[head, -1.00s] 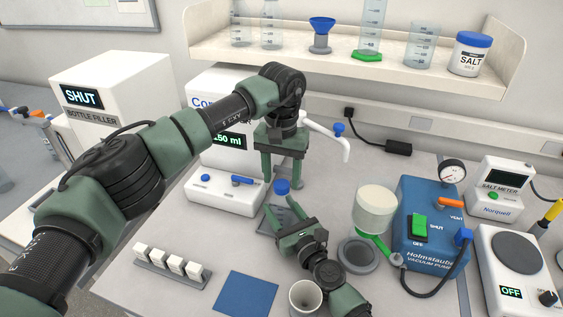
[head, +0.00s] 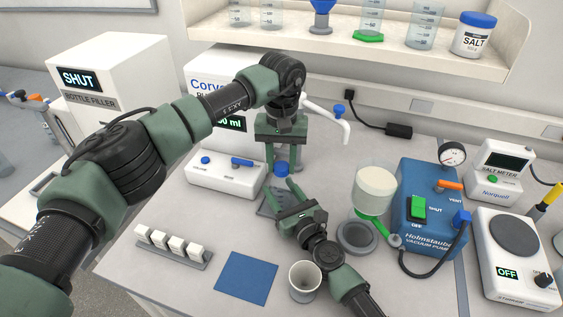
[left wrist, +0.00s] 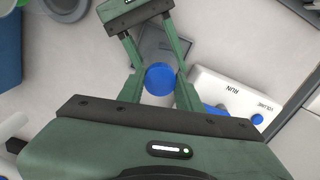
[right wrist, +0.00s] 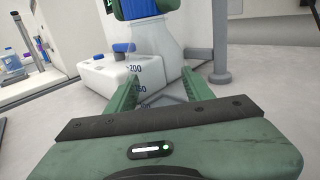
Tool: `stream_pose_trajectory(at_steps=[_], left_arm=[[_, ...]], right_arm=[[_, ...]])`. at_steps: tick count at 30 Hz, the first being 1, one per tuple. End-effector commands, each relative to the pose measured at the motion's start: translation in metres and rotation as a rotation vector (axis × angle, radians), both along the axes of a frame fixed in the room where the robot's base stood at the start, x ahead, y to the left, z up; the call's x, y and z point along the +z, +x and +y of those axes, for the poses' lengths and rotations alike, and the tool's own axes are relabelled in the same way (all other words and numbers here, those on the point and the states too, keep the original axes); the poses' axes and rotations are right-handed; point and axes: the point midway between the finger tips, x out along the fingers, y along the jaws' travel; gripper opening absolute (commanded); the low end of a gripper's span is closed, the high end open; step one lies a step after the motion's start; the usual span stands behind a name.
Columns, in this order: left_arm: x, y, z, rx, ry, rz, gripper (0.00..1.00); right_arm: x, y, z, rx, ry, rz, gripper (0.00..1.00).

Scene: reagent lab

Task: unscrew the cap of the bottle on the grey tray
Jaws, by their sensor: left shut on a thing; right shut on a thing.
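The bottle's blue cap (head: 281,167) shows between the fingers of my left gripper (head: 283,167), which comes down from above and is shut on it. In the left wrist view the cap (left wrist: 160,78) sits between both fingertips. My right gripper (head: 281,193) comes in low from the front and is shut on the bottle. In the right wrist view the pale bottle (right wrist: 155,50), marked with a volume scale, stands upright between the fingers, its cap under the left gripper. The grey tray (head: 264,210) lies beneath, mostly hidden by the right gripper.
A white dispenser (head: 225,178) stands close behind the bottle. A funnel filter (head: 375,190) and blue vacuum pump (head: 430,235) are at the right. A beige cup (head: 304,277) is near my right arm. A blue mat (head: 246,278) and a rack (head: 170,252) lie in front.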

Motion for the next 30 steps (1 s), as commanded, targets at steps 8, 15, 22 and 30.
stream_pose_trajectory(at_steps=[8, 15, 22, 30], left_arm=[[0.0007, 0.0001, 0.0005, 0.58, 0.001, -0.001, 0.0], [0.0011, 0.0002, 0.0004, 1.09, 0.0, -0.001, 0.0], [0.0013, -0.0001, 0.0001, 1.579, 0.0, 0.001, 0.0], [0.0017, 0.0001, 0.0002, 2.155, 0.0, 0.0, 0.0]], right_arm=[[0.0003, 0.0004, -0.0005, -0.001, 0.0, -0.001, 0.0], [0.0002, 0.0003, -0.0005, -0.001, 0.0, 0.0, 0.0], [0.0002, 0.0002, -0.0004, -0.001, 0.0, 0.0, 0.0], [0.0003, 0.0003, -0.0003, -0.001, 0.0, 0.0, 0.0]])
